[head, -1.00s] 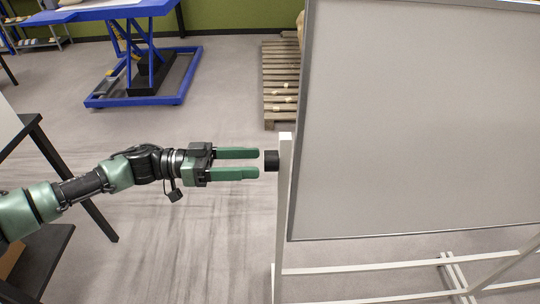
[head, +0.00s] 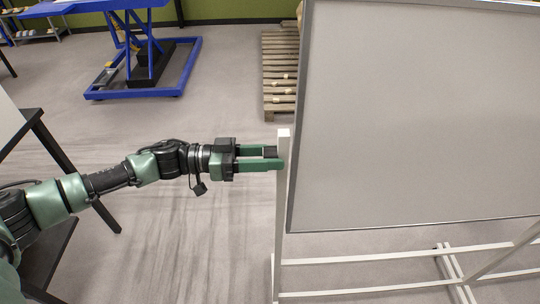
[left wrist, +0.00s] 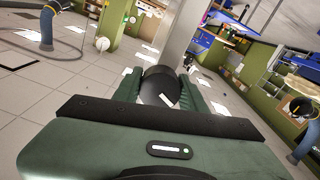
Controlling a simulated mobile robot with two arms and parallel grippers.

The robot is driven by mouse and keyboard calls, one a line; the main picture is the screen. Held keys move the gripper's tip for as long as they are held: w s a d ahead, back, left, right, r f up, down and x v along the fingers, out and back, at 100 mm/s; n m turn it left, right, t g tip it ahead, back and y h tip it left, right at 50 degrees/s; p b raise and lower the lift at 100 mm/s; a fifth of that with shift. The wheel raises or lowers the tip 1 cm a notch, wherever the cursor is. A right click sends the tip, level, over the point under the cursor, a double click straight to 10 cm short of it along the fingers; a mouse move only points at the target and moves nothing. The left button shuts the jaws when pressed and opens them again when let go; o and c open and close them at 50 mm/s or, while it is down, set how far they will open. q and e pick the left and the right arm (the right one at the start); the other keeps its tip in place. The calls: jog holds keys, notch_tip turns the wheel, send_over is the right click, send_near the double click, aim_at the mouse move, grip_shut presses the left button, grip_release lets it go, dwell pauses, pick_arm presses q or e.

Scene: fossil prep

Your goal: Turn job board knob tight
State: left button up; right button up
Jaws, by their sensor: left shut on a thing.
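The job board (head: 410,120) is a large grey panel in a white frame, on the right in the head view. Its black round knob (head: 270,152) sticks out from the left side of the white upright post (head: 282,190). My left gripper (head: 274,159) has its green fingers on both sides of the knob, shut on it. In the left wrist view the dark knob (left wrist: 160,86) sits between the two fingers, with the pale post (left wrist: 183,35) behind it. The fingers partly hide the knob in the head view. My right gripper is not in view.
A wooden pallet (head: 280,75) lies on the floor behind the board's left edge. A blue lift table (head: 145,70) stands at the back left. A dark-framed table (head: 40,140) is at the left edge. The floor between them is clear.

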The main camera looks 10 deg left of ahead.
pick_arm(q)
jog(key=m+b, duration=0.1)
jog(key=m, duration=0.4)
jog(key=shift+b, duration=0.35)
jog(key=shift+m, duration=0.9)
jog(key=shift+b, duration=0.3)
jog(key=shift+r, duration=0.1)
jog(key=o, duration=1.4)
jog(key=shift+c, duration=0.2)
